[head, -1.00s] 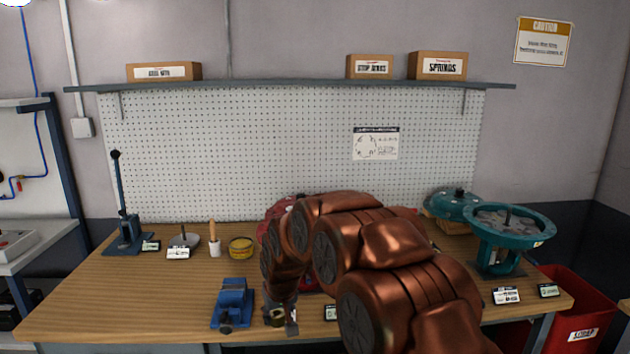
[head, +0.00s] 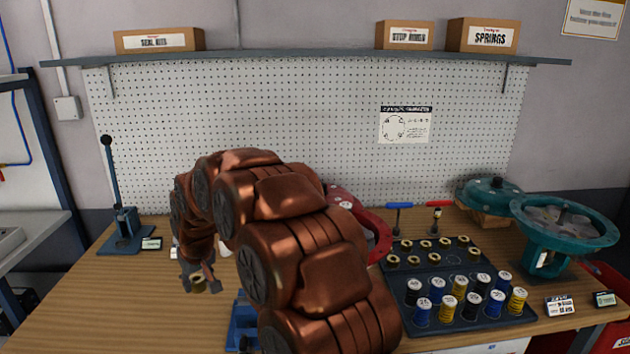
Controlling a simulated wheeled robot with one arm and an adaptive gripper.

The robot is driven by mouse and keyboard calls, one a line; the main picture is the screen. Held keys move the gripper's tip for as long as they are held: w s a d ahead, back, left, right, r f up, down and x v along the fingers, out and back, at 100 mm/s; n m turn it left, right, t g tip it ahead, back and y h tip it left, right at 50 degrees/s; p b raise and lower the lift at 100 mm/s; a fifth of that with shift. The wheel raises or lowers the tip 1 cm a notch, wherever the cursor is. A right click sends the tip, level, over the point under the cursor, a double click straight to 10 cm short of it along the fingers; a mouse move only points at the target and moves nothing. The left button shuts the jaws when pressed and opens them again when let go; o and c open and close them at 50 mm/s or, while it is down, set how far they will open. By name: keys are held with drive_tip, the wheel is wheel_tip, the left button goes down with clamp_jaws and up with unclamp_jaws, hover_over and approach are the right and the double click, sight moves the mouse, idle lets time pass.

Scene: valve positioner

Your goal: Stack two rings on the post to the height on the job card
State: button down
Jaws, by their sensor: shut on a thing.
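In the head view my gripper (head: 199,279) is at the left middle, pointing down above the bench. It is shut on a small brass-coloured ring (head: 199,286). Several similar rings (head: 444,243) sit in rows on a dark tray to the right. A teal round housing (head: 565,232) stands open at the bench's right end, with a short upright post inside. My arm hides the left-middle bench, including most of what stands behind my gripper.
A blue vise (head: 243,325) is partly behind my arm. A lever press (head: 125,231) stands at the left, a teal cover (head: 490,192) at the back right. The left front bench (head: 100,310) is clear.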

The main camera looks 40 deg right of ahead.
drive_tip(key=s+d+r+p, duration=0.1)
drive_tip(key=d+r, duration=0.4)
drive_tip(key=d, duration=0.4)
drive_tip(key=s+d+r+p, duration=0.1)
drive_tip(key=s+d+r, duration=0.1)
drive_tip(key=d+r, duration=0.55)
drive_tip(key=shift+n, duration=0.6)
drive_tip(key=s+d+r, duration=0.2)
drive_tip(key=s+d, duration=0.1)
drive_tip(key=d, duration=0.2)
drive_tip(key=s+d+r+p, duration=0.1)
drive_tip(key=s+d+r, duration=0.1)
drive_tip(key=s+d, duration=0.2)
drive_tip(key=s+d+r, duration=0.3)
drive_tip(key=d, duration=0.4)
drive_tip(key=shift+s, duration=0.3)
drive_tip(key=shift+f+b, duration=0.35)
drive_tip(key=shift+f, duration=2.1)
drive_tip(key=shift+f+b, duration=1.55)
drive_tip(key=shift+f, duration=0.8)
drive_tip(key=c, duration=0.6)
unclamp_jaws()
